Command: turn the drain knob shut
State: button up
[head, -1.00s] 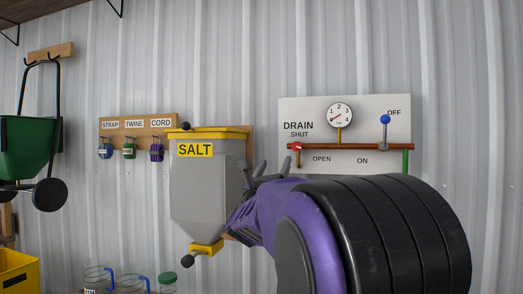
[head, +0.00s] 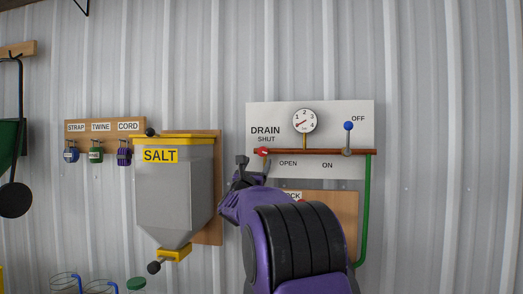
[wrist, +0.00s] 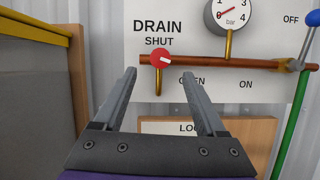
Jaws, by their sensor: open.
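The drain knob (head: 262,152) is a small red round knob with a white mark at the left end of a copper pipe (head: 315,151). It sits below the words DRAIN and SHUT, with OPEN printed to its lower right. In the wrist view the knob (wrist: 160,58) is ahead of and between the fingers, and its white mark points right and slightly down. My gripper (head: 254,163) is open and empty, just below and left of the knob in the head view. In the wrist view the gripper (wrist: 159,88) shows both fingers apart, with no clear contact.
A grey SALT hopper (head: 176,195) with a yellow rim hangs close on the left. A blue-topped lever (head: 348,137) and a pressure gauge (head: 304,120) stand on the pipe to the right. A wooden board (head: 335,215) is below.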

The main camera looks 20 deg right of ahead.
aim_at(262, 153)
jog(key=p+x, duration=0.2)
jog(key=x, duration=0.5)
jog(key=shift+w+d+p, duration=0.1)
jog(key=shift+p, duration=0.3)
grip_shut()
